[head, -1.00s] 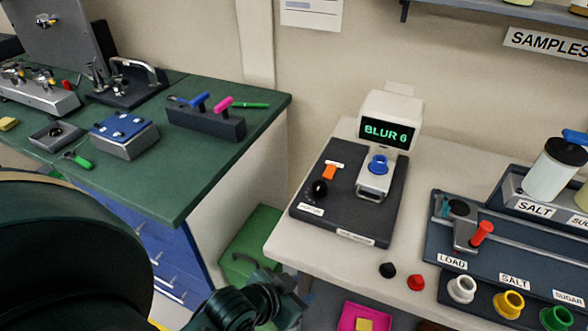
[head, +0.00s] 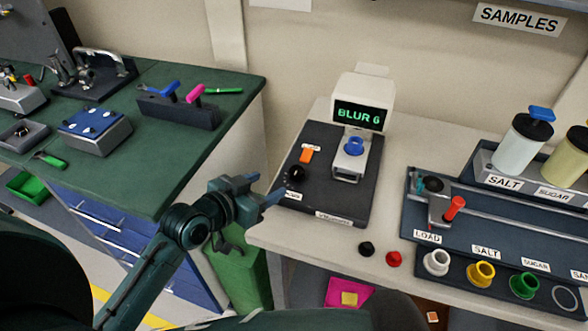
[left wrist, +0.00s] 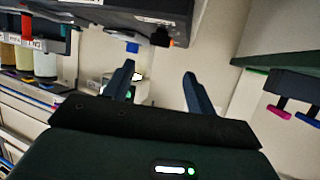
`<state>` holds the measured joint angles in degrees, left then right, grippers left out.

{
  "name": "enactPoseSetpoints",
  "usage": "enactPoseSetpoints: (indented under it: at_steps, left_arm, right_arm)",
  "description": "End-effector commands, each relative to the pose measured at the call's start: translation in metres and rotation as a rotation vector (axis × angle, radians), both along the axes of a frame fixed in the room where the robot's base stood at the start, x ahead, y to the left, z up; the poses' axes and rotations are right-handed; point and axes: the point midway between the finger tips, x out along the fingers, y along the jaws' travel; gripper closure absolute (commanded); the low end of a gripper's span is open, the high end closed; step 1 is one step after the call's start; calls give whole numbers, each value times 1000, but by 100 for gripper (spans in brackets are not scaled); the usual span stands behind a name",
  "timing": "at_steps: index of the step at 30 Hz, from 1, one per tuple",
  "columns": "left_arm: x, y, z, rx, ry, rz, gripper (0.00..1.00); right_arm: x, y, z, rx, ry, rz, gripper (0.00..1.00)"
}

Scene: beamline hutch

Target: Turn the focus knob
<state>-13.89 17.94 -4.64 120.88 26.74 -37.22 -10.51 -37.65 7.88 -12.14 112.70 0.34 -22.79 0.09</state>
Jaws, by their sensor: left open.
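The black focus knob (head: 295,174) sits at the front left of the dark base plate (head: 335,202) of a white instrument, whose screen (head: 358,114) reads BLUR 6. An orange switch (head: 306,155) stands behind the knob. My left gripper (head: 265,189) is open and empty, just left of and in front of the knob, apart from it. In the left wrist view the open fingers (left wrist: 158,70) point toward the underside-up scene, with what looks like the knob (left wrist: 160,37) beyond them. My right gripper is not in view.
The pale table's front edge (head: 290,247) is close to my left gripper. A green bench (head: 170,165) stands to the left. A black cap (head: 366,249) and a red cap (head: 394,258) lie right of the gripper. A sample rail (head: 500,225) stands farther right.

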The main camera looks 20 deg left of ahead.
Motion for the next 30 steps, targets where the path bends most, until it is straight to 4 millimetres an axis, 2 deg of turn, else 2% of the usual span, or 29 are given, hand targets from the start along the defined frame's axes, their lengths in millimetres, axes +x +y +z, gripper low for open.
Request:
enactPoseSetpoints:
  at_steps: [15, 21, 30]
  left_arm:
    - [86, -32, -37, -1, 3, 1, 44]
    - [102, -38, -45, 0, 3, 0, 44]
    - [106, -40, -48, 1, 4, 0, 44]
  right_arm:
    - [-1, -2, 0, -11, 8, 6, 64]
    - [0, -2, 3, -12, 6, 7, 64]
    - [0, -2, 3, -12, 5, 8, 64]
